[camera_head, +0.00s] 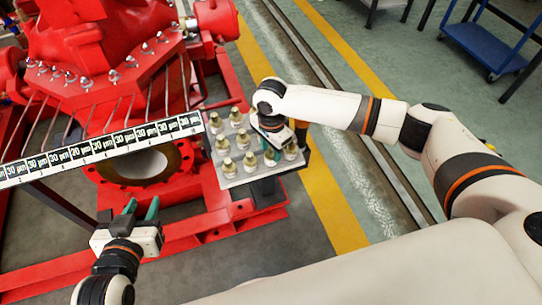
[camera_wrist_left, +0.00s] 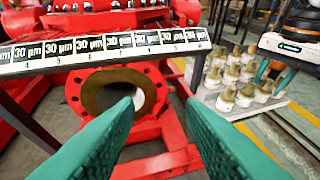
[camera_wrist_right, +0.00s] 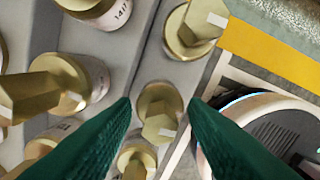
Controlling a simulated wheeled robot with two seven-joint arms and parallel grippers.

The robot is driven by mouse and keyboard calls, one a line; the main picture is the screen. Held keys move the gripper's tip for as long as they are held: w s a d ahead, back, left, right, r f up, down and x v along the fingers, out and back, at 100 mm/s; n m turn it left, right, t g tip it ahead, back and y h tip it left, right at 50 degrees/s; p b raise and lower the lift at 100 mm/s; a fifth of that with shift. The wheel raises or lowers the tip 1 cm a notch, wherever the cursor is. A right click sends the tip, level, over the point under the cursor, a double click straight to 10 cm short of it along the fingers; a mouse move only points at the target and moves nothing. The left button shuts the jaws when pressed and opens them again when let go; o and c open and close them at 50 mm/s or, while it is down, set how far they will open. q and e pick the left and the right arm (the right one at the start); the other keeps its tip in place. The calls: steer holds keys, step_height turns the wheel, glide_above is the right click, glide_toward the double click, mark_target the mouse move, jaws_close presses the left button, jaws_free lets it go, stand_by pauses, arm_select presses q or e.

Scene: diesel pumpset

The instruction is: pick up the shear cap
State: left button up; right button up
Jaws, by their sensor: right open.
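Several brass-coloured caps with hexagonal tops and pale, labelled lower parts stand on a grey tray (camera_head: 232,182); I cannot tell which one is the shear cap. One cap (camera_wrist_right: 160,113) shows between the fingertips of my right gripper (camera_wrist_right: 160,102) in the right wrist view. The right gripper is open, pointing down over the tray; I cannot tell whether its fingers touch the cap.
Neighbouring caps (camera_wrist_right: 60,85) stand close around the right fingers. A strip with "30 µm" labels (camera_head: 100,148) runs left of the tray. A red flange (camera_head: 150,165) lies behind it. A blue cart (camera_head: 485,45) stands far right.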

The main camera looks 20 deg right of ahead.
arm_select(q)
steer(key=shift+w+d+r+t+h+b, duration=0.15)
steer(key=shift+w+r+t, duration=0.15)
steer(key=shift+r+t, duration=0.25)
steer(key=shift+w+d+r+t+h+b, duration=0.1)
steer(key=shift+w+d+r+t, duration=0.15)
steer(key=shift+r, duration=0.35)
steer(key=shift+w+d+r+t+h+b, duration=0.15)
steer(key=shift+w+r+t, duration=0.15)
steer(key=shift+r+t, duration=0.25)
arm_select(e)
steer(key=shift+f, duration=1.1)
steer(key=c, duration=0.6)
steer(key=shift+r, duration=0.1)
